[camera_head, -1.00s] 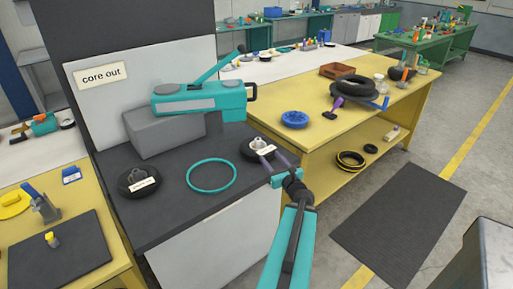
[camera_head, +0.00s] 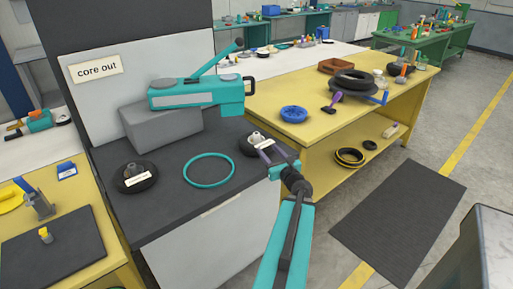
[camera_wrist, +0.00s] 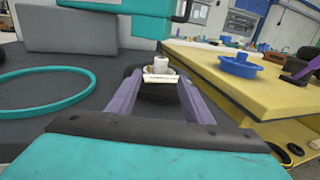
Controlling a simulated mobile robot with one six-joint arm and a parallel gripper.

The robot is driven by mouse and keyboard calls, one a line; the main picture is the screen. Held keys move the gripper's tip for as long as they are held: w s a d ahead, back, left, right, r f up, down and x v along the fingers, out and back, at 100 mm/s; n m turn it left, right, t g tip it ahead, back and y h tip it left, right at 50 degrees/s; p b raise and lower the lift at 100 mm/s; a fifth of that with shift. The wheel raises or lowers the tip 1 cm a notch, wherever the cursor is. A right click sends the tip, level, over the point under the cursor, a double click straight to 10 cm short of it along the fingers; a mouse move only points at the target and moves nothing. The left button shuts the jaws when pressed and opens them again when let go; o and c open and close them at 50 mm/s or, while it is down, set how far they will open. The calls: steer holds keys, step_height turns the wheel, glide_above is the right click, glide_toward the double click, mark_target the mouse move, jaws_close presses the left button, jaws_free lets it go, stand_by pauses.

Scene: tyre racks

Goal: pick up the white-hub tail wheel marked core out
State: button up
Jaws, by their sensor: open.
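A small black wheel with a white hub (camera_head: 256,138) and a white tag lies flat near the right edge of the dark bench top. In the wrist view the same wheel (camera_wrist: 159,94) sits straight ahead, centred between my purple fingers. My gripper (camera_head: 266,150) is open, its fingertips close to the wheel; I cannot tell whether they touch it. A second black wheel (camera_head: 135,180) with a grey hub and a white tag lies at the bench's left front. Tag writing is too small to read.
A teal ring (camera_head: 209,183) lies between the two wheels. A teal tool (camera_head: 196,96) on a grey block (camera_head: 160,129) stands at the back of the bench. A yellow table (camera_head: 330,125) to the right holds a blue wheel (camera_head: 294,114) and black tyres (camera_head: 354,81).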

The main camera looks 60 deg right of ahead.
mark_target(258, 137)
steer(key=shift+w+d+f+b, duration=0.2)
steer(key=shift+w+d+b, duration=0.25)
steer(key=shift+b, duration=2.3)
steer(key=w+b, duration=0.1)
steer(key=b, duration=0.4)
steer(key=shift+d+r, duration=0.1)
steer(key=x, duration=0.3)
steer(key=shift+w+d+r, duration=0.15)
steer(key=shift+w+d, duration=0.1)
steer(key=shift+x, duration=1)
steer(key=shift+x, duration=2.6)
jaws_close()
